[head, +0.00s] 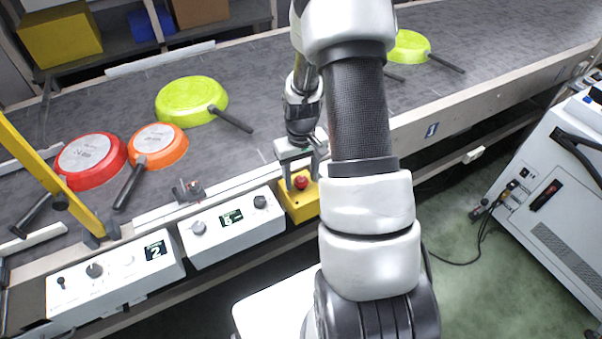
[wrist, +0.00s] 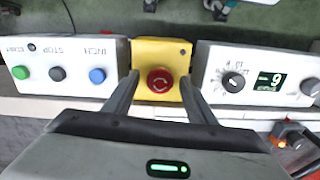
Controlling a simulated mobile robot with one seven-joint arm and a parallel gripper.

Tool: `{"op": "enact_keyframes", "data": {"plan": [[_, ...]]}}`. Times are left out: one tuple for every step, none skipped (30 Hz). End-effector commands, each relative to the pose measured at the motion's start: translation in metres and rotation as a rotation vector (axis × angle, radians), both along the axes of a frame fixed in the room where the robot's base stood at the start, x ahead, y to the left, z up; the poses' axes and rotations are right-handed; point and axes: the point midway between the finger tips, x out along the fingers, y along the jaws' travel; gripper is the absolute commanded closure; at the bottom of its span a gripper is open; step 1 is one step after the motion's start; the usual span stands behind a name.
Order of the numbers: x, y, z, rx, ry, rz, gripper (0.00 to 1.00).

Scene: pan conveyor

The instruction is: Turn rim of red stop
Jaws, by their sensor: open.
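The red stop (head: 301,183) is a round red knob on a yellow box (head: 296,208) at the front edge of the conveyor. In the wrist view the red stop (wrist: 160,84) shows a curved-arrow mark on its face, on the yellow box (wrist: 160,49). My gripper (head: 301,180) points down at the box. Its fingers are open, one on each side of the red stop; in the wrist view (wrist: 160,88) gaps show between the knob and both fingers. I cannot tell how deep the fingertips reach beside the rim.
A white control box with a dial and display (wrist: 270,78) adjoins the yellow box; another with green, black and blue buttons (wrist: 60,72) is on its other side. Pans lie upside down on the belt, including red (head: 91,160), orange (head: 160,146) and green (head: 192,99) ones.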

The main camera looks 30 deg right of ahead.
Motion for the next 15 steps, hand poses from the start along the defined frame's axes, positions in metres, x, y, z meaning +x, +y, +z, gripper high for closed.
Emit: {"op": "enact_keyframes", "data": {"plan": [[0.0,0.0,0.002,0.0,-0.001,0.0,0.49],[0.001,0.0,0.004,0.0,-0.002,0.0,0.49],[0.001,0.0,0.007,-0.001,-0.003,0.0,0.49],[0.001,0.0,0.011,-0.001,-0.004,0.0,0.49],[0.001,0.0,0.015,-0.001,-0.005,0.0,0.49],[0.001,0.0,0.022,-0.001,-0.004,0.0,0.49],[0.002,0.0,0.028,-0.001,-0.006,0.0,0.49],[0.002,0.0,0.034,-0.001,-0.006,0.0,0.49],[0.002,-0.001,0.044,-0.001,-0.007,0.0,0.49],[0.002,-0.001,0.051,-0.001,-0.007,0.0,0.49],[0.002,0.0,0.059,-0.001,-0.007,0.0,0.49],[0.002,0.0,0.069,-0.001,-0.007,0.0,0.49],[0.002,0.0,0.076,-0.002,-0.007,0.0,0.49],[0.002,0.0,0.084,-0.001,-0.006,0.0,0.49],[0.002,0.0,0.094,-0.001,-0.007,0.0,0.49]]}}
